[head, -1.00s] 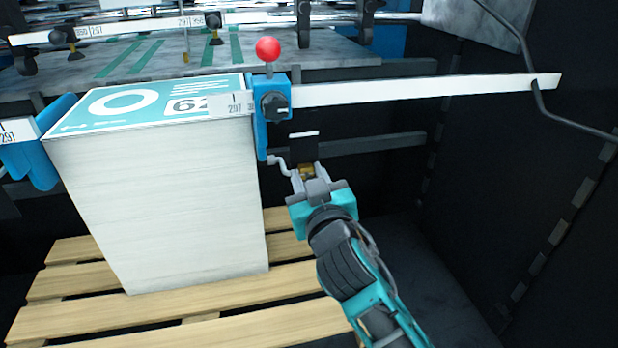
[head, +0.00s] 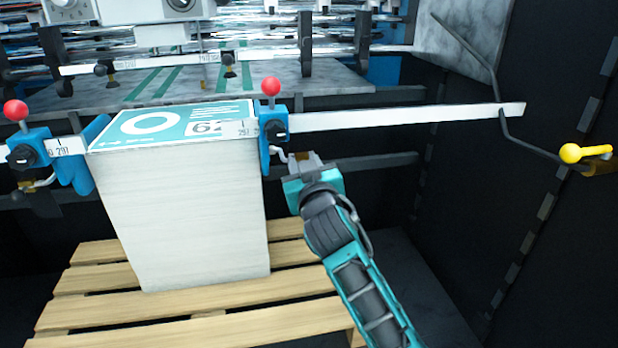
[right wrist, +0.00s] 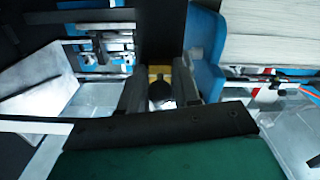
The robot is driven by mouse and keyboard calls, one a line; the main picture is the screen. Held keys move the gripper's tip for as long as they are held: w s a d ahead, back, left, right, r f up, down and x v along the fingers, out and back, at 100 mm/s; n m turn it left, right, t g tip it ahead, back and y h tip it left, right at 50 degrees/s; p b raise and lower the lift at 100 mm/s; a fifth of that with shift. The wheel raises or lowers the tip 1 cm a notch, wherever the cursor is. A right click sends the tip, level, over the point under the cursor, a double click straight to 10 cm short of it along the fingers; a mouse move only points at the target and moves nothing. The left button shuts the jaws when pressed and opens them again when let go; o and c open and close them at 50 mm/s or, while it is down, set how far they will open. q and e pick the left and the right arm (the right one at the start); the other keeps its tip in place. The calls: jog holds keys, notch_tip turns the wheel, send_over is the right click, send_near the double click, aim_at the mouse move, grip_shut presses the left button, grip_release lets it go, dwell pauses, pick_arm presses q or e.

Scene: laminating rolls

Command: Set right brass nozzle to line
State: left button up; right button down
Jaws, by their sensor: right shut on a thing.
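The right brass nozzle shows in the right wrist view as a small yellow and dark piece (right wrist: 160,74) between the fingers of my right gripper (head: 303,160). The gripper is shut on it, just below and right of the right blue clamp (head: 272,135). In the head view the gripper hides the nozzle; a bent metal piece (head: 279,155) runs between clamp and gripper. Whether the nozzle meets any line cannot be seen. My left gripper is not in view.
A tall paper stack (head: 185,215) stands on a wooden pallet (head: 100,310) left of my right arm. A white ruler bar (head: 400,116) runs right from the clamp. A left blue clamp (head: 30,145) sits beyond the stack. A yellow-handled lever (head: 585,152) is at far right.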

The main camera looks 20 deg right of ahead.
jog(key=shift+r, duration=0.5)
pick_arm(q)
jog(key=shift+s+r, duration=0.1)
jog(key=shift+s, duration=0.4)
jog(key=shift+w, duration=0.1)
pick_arm(e)
jog(key=c, duration=1.2)
grip_release()
jog(key=shift+c, duration=0.2)
jog(key=shift+o, duration=1.4)
jog(key=shift+f, duration=0.15)
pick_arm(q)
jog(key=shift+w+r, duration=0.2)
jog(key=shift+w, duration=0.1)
